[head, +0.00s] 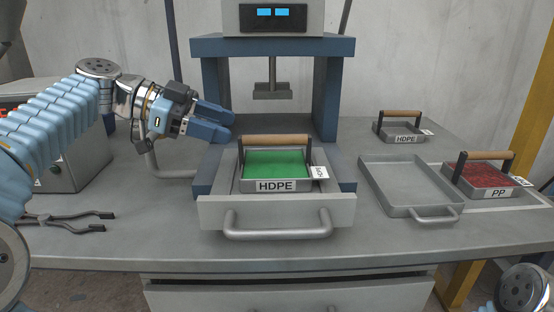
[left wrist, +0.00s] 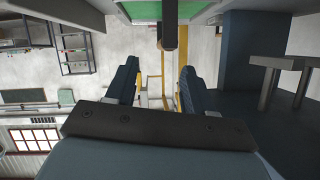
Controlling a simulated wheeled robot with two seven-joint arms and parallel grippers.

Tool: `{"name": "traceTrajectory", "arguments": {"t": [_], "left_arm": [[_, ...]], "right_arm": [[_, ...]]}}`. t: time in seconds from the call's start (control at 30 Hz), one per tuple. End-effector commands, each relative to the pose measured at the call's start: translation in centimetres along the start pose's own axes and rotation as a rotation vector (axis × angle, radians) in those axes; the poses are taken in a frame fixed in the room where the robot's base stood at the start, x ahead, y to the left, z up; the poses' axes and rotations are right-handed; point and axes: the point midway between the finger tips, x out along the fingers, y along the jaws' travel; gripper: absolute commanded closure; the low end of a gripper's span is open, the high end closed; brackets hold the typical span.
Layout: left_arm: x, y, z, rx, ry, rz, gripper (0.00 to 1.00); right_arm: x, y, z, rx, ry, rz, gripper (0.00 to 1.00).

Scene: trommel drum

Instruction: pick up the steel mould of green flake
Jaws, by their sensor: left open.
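The steel mould of green flake (head: 276,185), labelled HDPE, sits upright in the pulled-out grey drawer tray of the press. Its wooden handle (head: 275,140) spans two dark posts above the green flake (head: 276,163). My left gripper (head: 218,122) is open and empty, just left of the handle and slightly above it, pointing right. In the left wrist view its two fingers (left wrist: 158,88) stand apart with nothing between them. Green shows at the top of that view, with a dark bar end (left wrist: 168,38) ahead of the fingers. My right gripper is out of view.
The blue press (head: 273,47) stands behind the mould, with its ram (head: 272,90) above and behind. An empty grey tray (head: 408,182), a red PP mould (head: 490,182) and another HDPE mould (head: 402,130) are right. Tongs (head: 65,217) lie at left.

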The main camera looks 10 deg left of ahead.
Motion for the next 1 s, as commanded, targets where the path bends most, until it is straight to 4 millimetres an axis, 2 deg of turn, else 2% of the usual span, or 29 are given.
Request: {"name": "traceTrajectory", "arguments": {"t": [0.1,0.37,0.63,0.93,1.0], "left_arm": [[2.5,0.0,0.0,-0.001,0.001,0.004,0.47],[5.0,-0.2,-0.1,-0.002,0.000,0.002,0.47],[9.1,-0.8,0.0,-0.002,0.000,0.004,0.47],[9.7,-0.8,0.1,-0.001,0.000,0.000,0.47],[9.7,-0.8,0.1,-0.001,0.000,0.000,0.56]], "right_arm": [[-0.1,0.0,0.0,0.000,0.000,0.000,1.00],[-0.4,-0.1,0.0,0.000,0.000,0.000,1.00],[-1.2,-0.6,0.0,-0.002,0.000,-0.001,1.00],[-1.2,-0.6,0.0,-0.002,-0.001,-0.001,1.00],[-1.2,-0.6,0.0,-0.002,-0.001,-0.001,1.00]]}}
